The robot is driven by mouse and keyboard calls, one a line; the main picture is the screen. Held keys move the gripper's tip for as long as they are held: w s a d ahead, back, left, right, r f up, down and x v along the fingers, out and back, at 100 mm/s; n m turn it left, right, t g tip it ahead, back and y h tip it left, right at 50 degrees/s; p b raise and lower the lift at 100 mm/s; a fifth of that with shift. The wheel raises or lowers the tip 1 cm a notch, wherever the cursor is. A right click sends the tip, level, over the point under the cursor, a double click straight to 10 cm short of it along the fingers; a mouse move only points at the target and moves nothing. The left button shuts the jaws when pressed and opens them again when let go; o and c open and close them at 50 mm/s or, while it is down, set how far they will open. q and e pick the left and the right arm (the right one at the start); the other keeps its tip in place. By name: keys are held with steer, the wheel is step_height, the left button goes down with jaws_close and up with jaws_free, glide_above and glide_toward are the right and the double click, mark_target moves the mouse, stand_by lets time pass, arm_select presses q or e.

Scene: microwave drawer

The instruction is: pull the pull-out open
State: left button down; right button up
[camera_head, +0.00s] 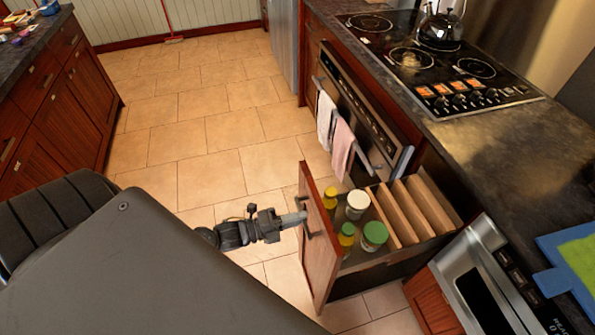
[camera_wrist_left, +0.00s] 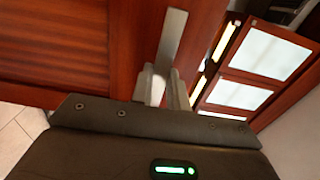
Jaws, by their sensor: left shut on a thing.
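The pull-out (camera_head: 318,235) is a drawer with a red-brown wooden front, standing well out from the counter in the head view. Inside it are several jars and bottles, and wooden dividers (camera_head: 402,208) toward the back. My left gripper (camera_head: 303,217) is at the outer face of the front, shut on the handle (camera_head: 308,222). In the left wrist view the grey handle (camera_wrist_left: 172,42) runs between the fingers (camera_wrist_left: 166,85), close to the wooden front (camera_wrist_left: 100,40). My right gripper is not in view.
An oven (camera_head: 365,110) with two hanging towels (camera_head: 335,130) is beyond the pull-out. A microwave (camera_head: 490,285) is on its near side. The countertop (camera_head: 500,145) carries a stove and kettle. Tiled floor (camera_head: 205,130) is clear to the left, up to another cabinet (camera_head: 65,105).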

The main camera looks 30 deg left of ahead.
arm_select(q)
steer(key=shift+s+a, duration=0.3)
steer(key=shift+s, duration=0.2)
steer(key=c, duration=1.4)
jaws_free()
steer(key=shift+o, duration=0.2)
steer(key=shift+a, duration=0.1)
steer(key=b+v, duration=0.2)
steer(key=v, duration=0.8)
steer(key=shift+s+a+b, duration=0.25)
steer(key=shift+b, duration=0.05)
